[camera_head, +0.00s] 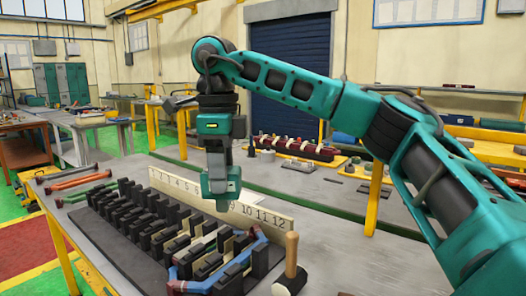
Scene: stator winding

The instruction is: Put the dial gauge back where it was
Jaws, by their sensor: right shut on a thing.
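My right gripper (221,190) points down over the black slotted fixture (110,240), in front of the numbered board (270,217). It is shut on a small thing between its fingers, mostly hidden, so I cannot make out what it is. I cannot pick out the dial gauge for certain anywhere in view. My left gripper is not in view.
A blue coil with red ends (262,243) lies at the fixture's right end, beside a wooden-handled mallet (291,262). Red and green bars (80,180) lie at the bench's left. The bench top at the front right is clear. A long red part (297,148) lies on the bench behind.

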